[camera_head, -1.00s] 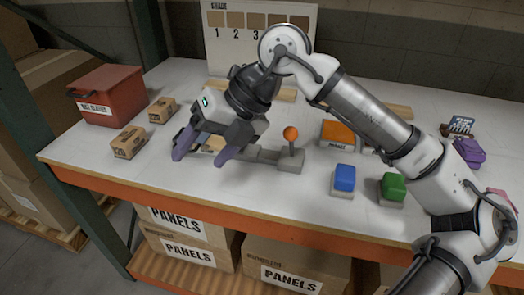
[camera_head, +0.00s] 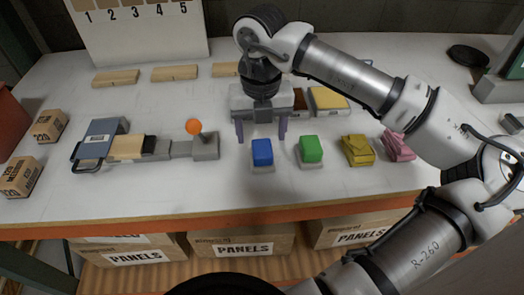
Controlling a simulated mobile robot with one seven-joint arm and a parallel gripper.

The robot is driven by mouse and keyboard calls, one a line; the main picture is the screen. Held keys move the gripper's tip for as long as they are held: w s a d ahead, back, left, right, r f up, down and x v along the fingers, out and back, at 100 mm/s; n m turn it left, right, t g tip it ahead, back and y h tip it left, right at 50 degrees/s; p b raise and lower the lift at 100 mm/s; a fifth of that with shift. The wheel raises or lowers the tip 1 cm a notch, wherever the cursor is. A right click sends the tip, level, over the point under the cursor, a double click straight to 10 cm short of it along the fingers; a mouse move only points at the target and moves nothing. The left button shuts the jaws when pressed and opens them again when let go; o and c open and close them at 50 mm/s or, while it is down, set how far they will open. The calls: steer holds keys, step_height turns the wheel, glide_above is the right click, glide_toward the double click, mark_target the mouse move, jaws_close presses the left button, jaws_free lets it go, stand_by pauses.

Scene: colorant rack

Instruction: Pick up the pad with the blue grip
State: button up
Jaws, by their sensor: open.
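The pad with the blue grip (camera_head: 262,153) sits upright near the front of the white table, its grey base resting on the top. My gripper (camera_head: 262,137) is open and points down, just behind the blue grip in the picture. Its two purple-grey fingers appear to either side of the grip. I cannot tell their exact height or whether they touch anything. The pad with the green grip (camera_head: 311,149) stands close to the right of the blue one.
Yellow (camera_head: 357,149) and pink (camera_head: 397,146) pieces stand further right. An orange-knobbed lever device (camera_head: 205,146) is on the left, beside a blue clamp-like piece (camera_head: 100,139). Small boxes (camera_head: 21,176) lie at far left. Wooden blocks (camera_head: 175,73) line the back below a numbered board (camera_head: 135,40).

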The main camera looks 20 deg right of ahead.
mark_target(262, 147)
steer(key=shift+d+f+p, duration=0.15)
steer(key=shift+f+p, duration=0.9)
steer(key=shift+f, duration=1.9)
steer(key=shift+w, duration=0.1)
steer(key=c, duration=1.1)
steer(key=shift+o, duration=0.2)
steer(key=shift+r, duration=0.15)
